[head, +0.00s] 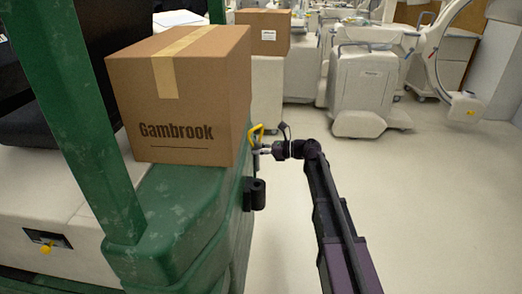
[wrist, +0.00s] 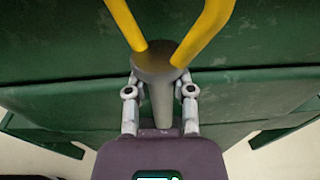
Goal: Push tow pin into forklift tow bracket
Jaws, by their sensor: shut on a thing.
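The tow pin has a yellow loop handle (head: 256,134), a dark grey collar and a grey shaft. In the wrist view the pin (wrist: 157,62) stands between the two fingers, with its shaft running down from the collar. My gripper (head: 262,151) is shut on the pin just under the collar; its fingers also show in the wrist view (wrist: 160,92). The black tow bracket (head: 254,194) is on the side of the green forklift body (head: 185,215). The pin is held above the bracket, apart from it as far as I can see.
A cardboard box (head: 190,95) marked "Gambrook" stands on the green body, close to my gripper. A green post (head: 80,120) rises at the left. Covered carts (head: 365,90) and another box (head: 263,32) stand behind. The floor (head: 440,200) at the right is clear.

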